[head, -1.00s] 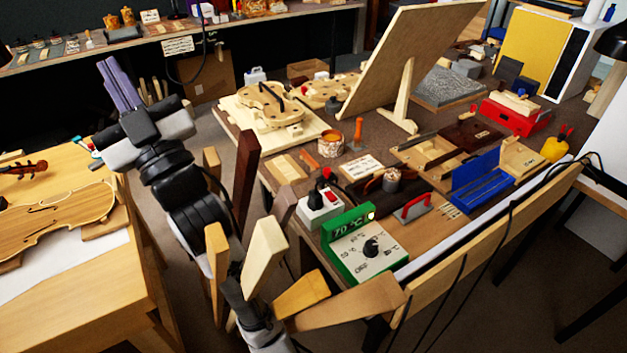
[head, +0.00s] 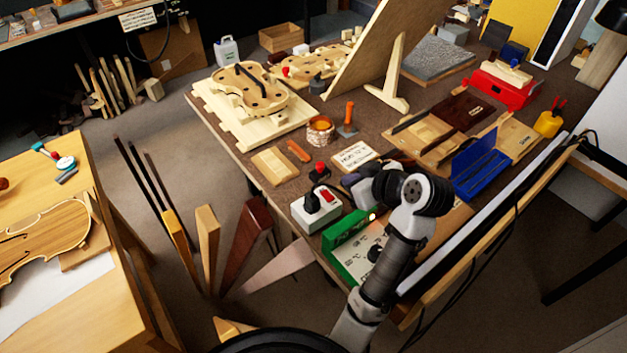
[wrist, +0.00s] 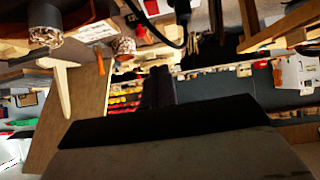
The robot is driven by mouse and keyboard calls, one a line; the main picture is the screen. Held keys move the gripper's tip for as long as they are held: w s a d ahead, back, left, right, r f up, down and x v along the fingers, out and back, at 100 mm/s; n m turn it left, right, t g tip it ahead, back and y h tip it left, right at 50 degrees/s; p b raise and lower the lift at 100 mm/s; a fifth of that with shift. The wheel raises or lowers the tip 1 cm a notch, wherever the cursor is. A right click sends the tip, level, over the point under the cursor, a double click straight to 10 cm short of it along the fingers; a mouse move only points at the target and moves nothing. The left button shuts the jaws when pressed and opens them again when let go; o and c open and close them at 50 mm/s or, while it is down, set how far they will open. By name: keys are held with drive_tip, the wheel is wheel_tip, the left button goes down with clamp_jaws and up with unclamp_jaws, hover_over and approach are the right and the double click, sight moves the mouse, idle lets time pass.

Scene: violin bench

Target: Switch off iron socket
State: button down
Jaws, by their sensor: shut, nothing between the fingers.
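The iron socket (head: 317,209) is a white box with a red switch (head: 328,194) and a black plug in it, on the bench's near left corner. Part of a white box with red, likely the same socket, shows at the top edge of the wrist view (wrist: 150,6). My gripper (head: 357,180) is just right of the socket, above the bench and apart from it; its fingertips are mostly hidden in the head view. In the wrist view the dark fingers (wrist: 158,86) are together and empty. Whether the switch is on cannot be told.
A green-framed control box (head: 350,238) with a dial stands next to the socket, partly behind my arm. A blue box (head: 481,172) is to the right.

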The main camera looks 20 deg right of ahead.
drive_tip(key=shift+s+d+f, duration=0.35)
drive_tip(key=shift+s+f, duration=0.05)
drive_tip(key=shift+s, duration=0.3)
drive_tip(key=p, duration=0.3)
hover_over(330, 199)
drive_tip(key=f, duration=0.6)
drive_tip(key=shift+s, duration=0.2)
wheel_tip(330, 199, down, 2)
drive_tip(key=shift+w+f+p, duration=0.15)
drive_tip(key=shift+f+p, duration=0.1)
drive_tip(key=shift+p, duration=0.2)
drive_tip(key=shift+w+f, duration=0.1)
drive_tip(key=shift+f, duration=0.7)
drive_tip(key=shift+w+f, duration=0.1)
